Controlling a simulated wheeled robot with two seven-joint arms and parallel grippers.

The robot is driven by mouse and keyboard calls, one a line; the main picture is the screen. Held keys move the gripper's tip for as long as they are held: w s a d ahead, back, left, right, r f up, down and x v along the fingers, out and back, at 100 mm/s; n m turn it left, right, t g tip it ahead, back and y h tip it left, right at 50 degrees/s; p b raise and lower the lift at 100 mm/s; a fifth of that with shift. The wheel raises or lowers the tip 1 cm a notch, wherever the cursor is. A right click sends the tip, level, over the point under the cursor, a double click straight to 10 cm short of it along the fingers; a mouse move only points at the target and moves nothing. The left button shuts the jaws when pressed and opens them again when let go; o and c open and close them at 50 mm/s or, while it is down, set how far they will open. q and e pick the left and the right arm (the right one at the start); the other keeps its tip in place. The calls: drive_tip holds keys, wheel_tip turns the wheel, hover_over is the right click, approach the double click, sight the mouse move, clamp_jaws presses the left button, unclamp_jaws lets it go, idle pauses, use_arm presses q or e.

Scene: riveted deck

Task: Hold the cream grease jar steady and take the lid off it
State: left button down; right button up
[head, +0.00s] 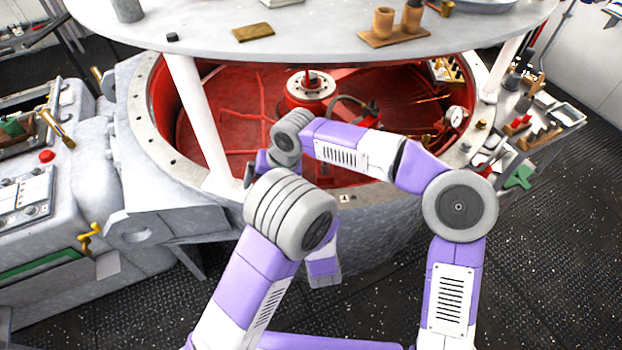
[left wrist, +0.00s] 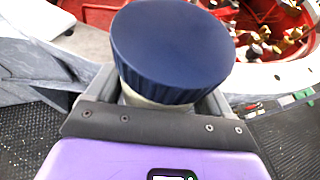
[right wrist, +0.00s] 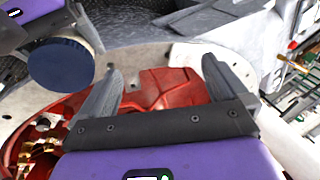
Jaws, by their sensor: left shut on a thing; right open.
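The navy-blue lid (left wrist: 172,48) with a ribbed edge sits on the cream grease jar (left wrist: 133,98) in the left wrist view. Only a narrow cream strip of the jar shows below the lid. My left gripper (left wrist: 160,97) is shut on the jar, one finger on each side, below the lid. In the right wrist view the lid (right wrist: 61,65) shows at the upper left, beside my left gripper. My right gripper (right wrist: 163,70) is open and empty, with the lid outside its fingers, to their left. In the head view my arms hide the jar.
A round grey-rimmed housing (head: 150,125) with a red interior lies beyond my arms. A grey round shelf (head: 310,38) on white posts stands above it, with wooden cups (head: 383,22). A grey machine (head: 60,200) is at left and a tool tray (head: 535,125) at right.

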drive_tip(key=d+m+h, duration=0.1)
drive_tip(key=d, duration=0.2)
drive_tip(key=d+r+m+h, duration=0.1)
drive_tip(key=d, duration=0.2)
drive_tip(key=d+m+g+h, duration=0.1)
drive_tip(key=d+m, duration=0.1)
drive_tip(key=d, duration=0.1)
drive_tip(key=shift+w+d+r+h, duration=0.15)
drive_tip(key=shift+w+d+h, duration=0.05)
drive_tip(key=shift+w+h, duration=0.2)
drive_tip(key=shift+d, duration=0.2)
drive_tip(key=shift+m, duration=0.3)
wheel_tip(320, 180, down, 8)
drive_tip(key=shift+r, duration=0.1)
